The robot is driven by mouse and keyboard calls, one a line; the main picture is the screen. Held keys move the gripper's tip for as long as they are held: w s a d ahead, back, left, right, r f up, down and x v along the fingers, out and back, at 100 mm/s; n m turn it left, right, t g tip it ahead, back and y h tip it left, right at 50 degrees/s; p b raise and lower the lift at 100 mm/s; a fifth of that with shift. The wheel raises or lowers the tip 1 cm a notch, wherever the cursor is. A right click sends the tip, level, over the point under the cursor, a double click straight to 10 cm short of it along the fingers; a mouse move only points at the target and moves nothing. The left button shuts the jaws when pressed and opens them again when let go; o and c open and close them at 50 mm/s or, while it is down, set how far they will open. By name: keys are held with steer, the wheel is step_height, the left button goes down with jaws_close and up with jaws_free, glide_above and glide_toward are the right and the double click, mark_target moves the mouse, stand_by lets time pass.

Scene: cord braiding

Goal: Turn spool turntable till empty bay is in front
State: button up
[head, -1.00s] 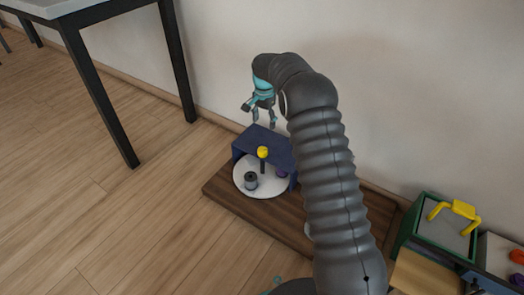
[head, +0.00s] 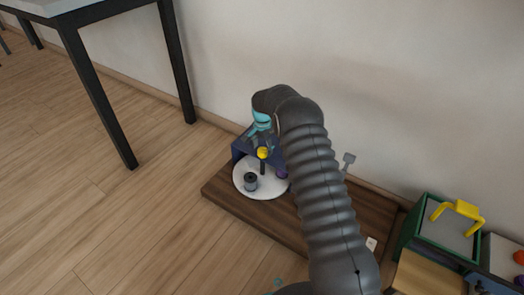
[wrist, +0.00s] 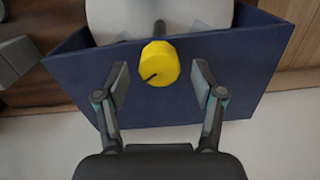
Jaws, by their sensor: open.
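The white round turntable (head: 243,185) sits on a wooden board, partly under a dark blue cover (head: 239,147). A yellow knob (head: 263,152) tops a dark post on it. In the head view my arm hides part of the cover and the fingertips. I cannot make out an empty bay.
The wooden board (head: 230,204) runs right along the wall, with a grey upright piece (head: 348,160) behind my arm. A green box (head: 452,222) with a yellow handle (head: 455,209) stands at the right. A black-legged table (head: 95,90) is at the left; the floor in front is clear.

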steer(key=shift+f, duration=0.6)
